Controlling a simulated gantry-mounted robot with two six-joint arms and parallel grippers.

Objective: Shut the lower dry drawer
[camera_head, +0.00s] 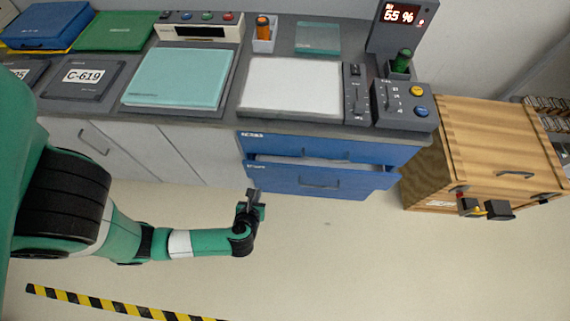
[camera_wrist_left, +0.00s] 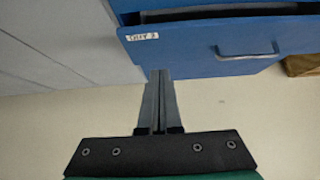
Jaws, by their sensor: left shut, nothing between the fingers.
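The lower blue drawer (camera_head: 320,180) stands partly open under the counter in the head view, with a strip of its inside showing behind its front. My left gripper (camera_head: 252,193) is shut and empty, just in front of the left end of the lower drawer's front. In the left wrist view its fingers (camera_wrist_left: 158,75) point at the lower edge of that front; I cannot tell whether they touch. My right gripper is not in view.
The grey counter (camera_head: 215,122) above holds a teal case, a white panel and control boxes (camera_head: 403,105). A wooden crate (camera_head: 490,150) stands right of the drawers. Grey cabinet doors (camera_head: 160,150) are to the left. The floor (camera_head: 340,260) in front is clear.

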